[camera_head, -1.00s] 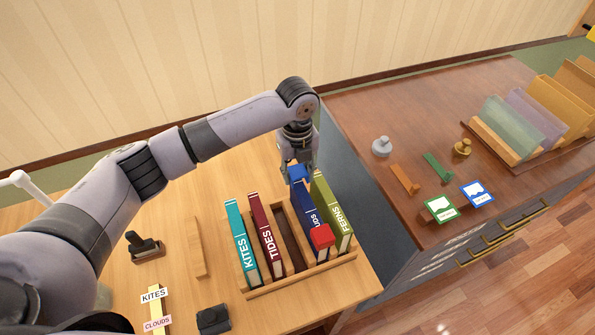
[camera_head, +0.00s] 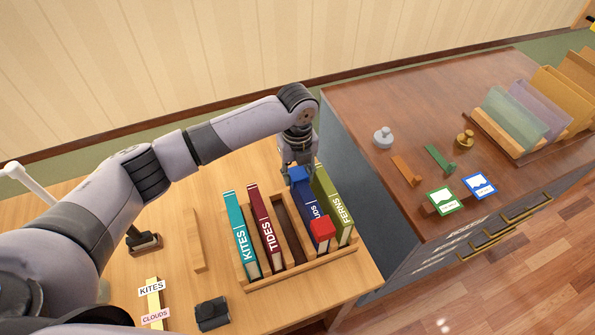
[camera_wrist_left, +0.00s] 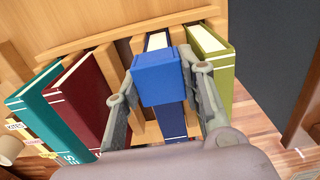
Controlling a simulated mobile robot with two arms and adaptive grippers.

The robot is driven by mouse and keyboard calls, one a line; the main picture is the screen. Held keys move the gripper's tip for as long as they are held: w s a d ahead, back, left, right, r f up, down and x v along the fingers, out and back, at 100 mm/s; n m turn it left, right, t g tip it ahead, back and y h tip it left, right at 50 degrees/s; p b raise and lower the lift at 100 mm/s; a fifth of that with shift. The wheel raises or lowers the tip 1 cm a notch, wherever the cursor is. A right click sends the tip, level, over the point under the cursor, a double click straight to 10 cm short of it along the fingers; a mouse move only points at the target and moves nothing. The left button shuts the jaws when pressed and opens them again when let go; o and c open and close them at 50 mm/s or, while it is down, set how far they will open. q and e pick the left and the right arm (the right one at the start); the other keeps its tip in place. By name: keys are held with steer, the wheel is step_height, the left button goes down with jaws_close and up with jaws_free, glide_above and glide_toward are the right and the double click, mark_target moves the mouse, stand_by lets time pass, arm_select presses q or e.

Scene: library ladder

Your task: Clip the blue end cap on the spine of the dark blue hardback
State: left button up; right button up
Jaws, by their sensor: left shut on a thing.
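The dark blue hardback (camera_head: 312,206) stands in a wooden rack between an empty slot and the green book. It also shows in the left wrist view (camera_wrist_left: 171,122). A red cap (camera_head: 322,229) sits on its near end. The blue end cap (camera_wrist_left: 158,77) is between the fingers of my left gripper (camera_wrist_left: 160,88), over the far upper end of the dark blue hardback. In the head view the blue cap (camera_head: 298,174) is partly hidden by the gripper. I cannot tell whether it is fully seated. My right gripper is not in view.
The wooden rack (camera_head: 301,280) also holds teal (camera_head: 241,235), maroon (camera_head: 266,230) and green (camera_head: 332,204) books. Black stamps and label cards lie left on the table. A dark cabinet (camera_head: 400,110) stands to the right, past a gap, with small tools and folders.

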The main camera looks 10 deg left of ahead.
mark_target(298, 172)
arm_select(q)
steer(key=o, duration=1)
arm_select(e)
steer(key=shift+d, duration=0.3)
arm_select(q)
steer(key=shift+o, duration=0.7)
steer(key=shift+o, duration=1.4)
steer(key=shift+r+p, duration=3.55)
steer(key=shift+p, duration=0.15)
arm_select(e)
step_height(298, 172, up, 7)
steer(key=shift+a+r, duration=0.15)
